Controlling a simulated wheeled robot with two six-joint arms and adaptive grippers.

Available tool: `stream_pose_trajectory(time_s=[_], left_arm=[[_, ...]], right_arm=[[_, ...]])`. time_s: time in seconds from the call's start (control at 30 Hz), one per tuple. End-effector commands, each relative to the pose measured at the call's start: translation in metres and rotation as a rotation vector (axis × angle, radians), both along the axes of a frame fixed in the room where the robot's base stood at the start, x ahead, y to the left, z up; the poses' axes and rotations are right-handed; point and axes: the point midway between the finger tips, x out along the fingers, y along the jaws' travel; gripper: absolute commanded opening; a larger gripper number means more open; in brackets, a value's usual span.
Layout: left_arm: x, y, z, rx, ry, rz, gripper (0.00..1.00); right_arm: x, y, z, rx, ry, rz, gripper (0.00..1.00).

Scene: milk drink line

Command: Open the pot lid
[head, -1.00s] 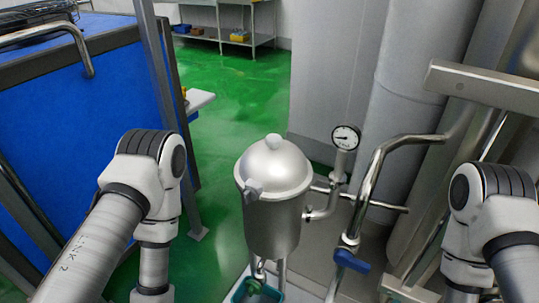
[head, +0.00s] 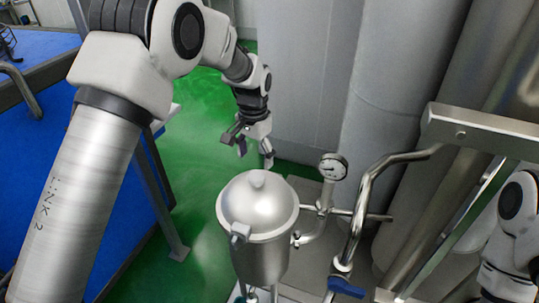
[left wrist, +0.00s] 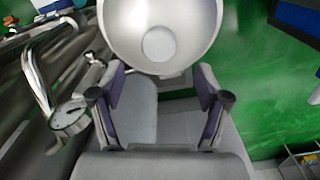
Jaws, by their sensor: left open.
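The steel pot (head: 262,262) stands upright, with its domed lid (head: 258,205) shut on top. A round knob (head: 257,179) sits at the lid's centre, and a clamp-like fitting (head: 240,232) shows at the front of its rim. My left gripper (head: 254,155) is open and empty, behind and above the pot in the head view, apart from the lid. In the left wrist view, the lid (left wrist: 160,15) and its knob (left wrist: 158,44) show beyond the two spread fingers of the left gripper (left wrist: 160,95). My right gripper is out of view; only part of that arm shows at the right edge.
A pressure gauge (head: 333,166) on a pipe stands right of the pot, also seen in the left wrist view (left wrist: 69,117). A bent steel pipe (head: 362,200) with a blue valve handle (head: 346,287) is further right. Blue panels (head: 62,215) stand at left.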

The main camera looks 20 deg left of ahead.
Motion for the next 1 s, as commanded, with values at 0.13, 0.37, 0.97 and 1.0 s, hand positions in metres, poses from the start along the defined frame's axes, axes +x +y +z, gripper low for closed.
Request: stream_pose_trajectory(time_s=[0.13, 0.37, 0.97, 1.0], left_arm=[[0.003, -0.001, 0.007, 0.001, -0.004, -0.005, 0.75], [0.002, -0.001, -0.036, 0.000, -0.002, -0.005, 0.75], [0.002, -0.001, -0.066, 0.000, -0.006, -0.004, 0.22], [0.002, -0.001, -0.066, 0.000, -0.006, -0.004, 0.08]], right_arm=[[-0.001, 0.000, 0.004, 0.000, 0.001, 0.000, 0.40], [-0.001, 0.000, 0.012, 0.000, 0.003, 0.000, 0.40], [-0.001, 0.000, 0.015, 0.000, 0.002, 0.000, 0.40], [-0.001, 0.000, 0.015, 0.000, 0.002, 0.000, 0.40]])
